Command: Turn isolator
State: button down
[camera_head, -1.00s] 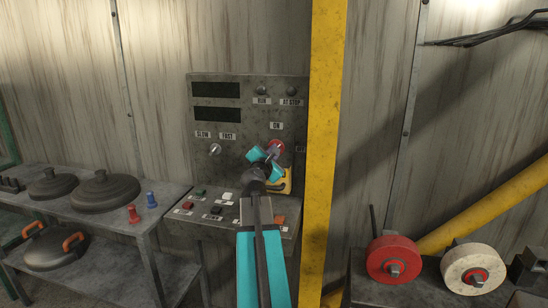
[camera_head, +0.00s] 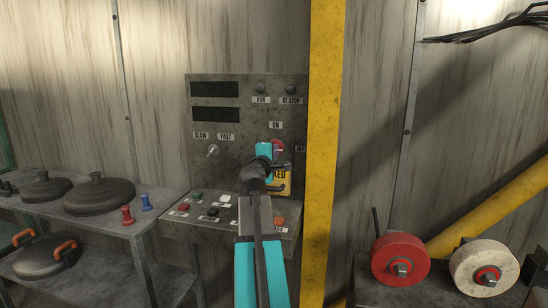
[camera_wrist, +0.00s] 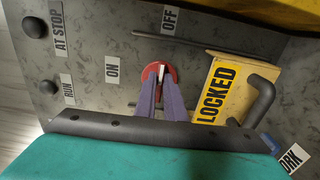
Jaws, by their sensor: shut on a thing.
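The isolator is a red round knob (camera_head: 279,145) on the grey control panel, by the ON and OFF labels. In the wrist view the red knob (camera_wrist: 151,72) shows behind my two purple fingers, with a pale strip between the tips. My gripper (camera_wrist: 161,84) is shut on the isolator's handle. In the head view my gripper (camera_head: 275,154) is at the knob, and my wrist hides part of it. In the wrist view the ON label (camera_wrist: 112,69) lies left of the knob and the OFF label (camera_wrist: 170,20) above it.
A yellow LOCKED plate (camera_wrist: 218,92) with a dark bent handle (camera_wrist: 260,100) sits close beside my fingers. A yellow post (camera_head: 324,150) stands just right of the panel. A sloped button console (camera_head: 205,212) lies below. Pot lids rest on a left bench (camera_head: 110,215).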

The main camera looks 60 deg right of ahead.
jog(key=shift+m, duration=0.3)
jog(key=c, duration=1.8)
grip_release()
jog(key=shift+c, duration=0.2)
jog(key=shift+a, duration=0.1)
jog(key=b+v, duration=0.5)
jog(key=v, duration=0.8)
jog(key=shift+a, duration=0.25)
jog(key=shift+s+r, duration=0.1)
jog(key=shift+r, duration=0.05)
